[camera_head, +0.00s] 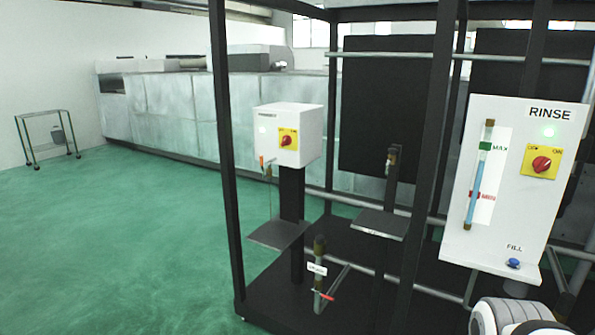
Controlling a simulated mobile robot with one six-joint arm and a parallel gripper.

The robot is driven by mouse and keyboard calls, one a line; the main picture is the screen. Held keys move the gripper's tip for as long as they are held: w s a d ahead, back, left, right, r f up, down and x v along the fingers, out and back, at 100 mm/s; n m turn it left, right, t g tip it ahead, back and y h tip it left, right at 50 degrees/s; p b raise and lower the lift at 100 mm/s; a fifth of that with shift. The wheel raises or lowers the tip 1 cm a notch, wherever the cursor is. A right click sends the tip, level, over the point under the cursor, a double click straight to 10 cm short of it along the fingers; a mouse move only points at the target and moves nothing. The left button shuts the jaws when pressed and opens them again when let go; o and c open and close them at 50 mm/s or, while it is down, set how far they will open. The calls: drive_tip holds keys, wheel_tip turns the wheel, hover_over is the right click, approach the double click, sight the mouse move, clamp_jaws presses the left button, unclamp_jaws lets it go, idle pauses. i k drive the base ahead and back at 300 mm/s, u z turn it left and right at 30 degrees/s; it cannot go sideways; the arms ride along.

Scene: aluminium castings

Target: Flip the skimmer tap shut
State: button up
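Two small taps with red or orange levers show in the head view, and I cannot tell for sure which is the skimmer tap. One is on a short upright brass-and-grey pipe (319,268) low in the black frame. Its red lever (325,295) points to the right and slightly down, across the pipe. A small white label (317,268) on this pipe is too small to read surely. The other tap (268,169) is below a white switch box, with an orange-red lever (262,161) standing about upright. My gripper's fingers are out of view.
The white box (299,124) has a red knob on a yellow plate. A white RINSE panel (515,170) with a gauge, knob and blue FILL button stands right. Black posts (223,150) and a grey plate (279,235) are near the taps. Green floor (120,240) is clear at left.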

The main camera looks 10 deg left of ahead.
sight(262, 161)
drive_tip(key=u, duration=0.9)
drive_tip(key=i, duration=1)
drive_tip(key=u, duration=0.05)
drive_tip(key=k, duration=0.6)
drive_tip(key=u, duration=0.35)
drive_tip(key=i, duration=1.65)
drive_tip(key=z, duration=0.65)
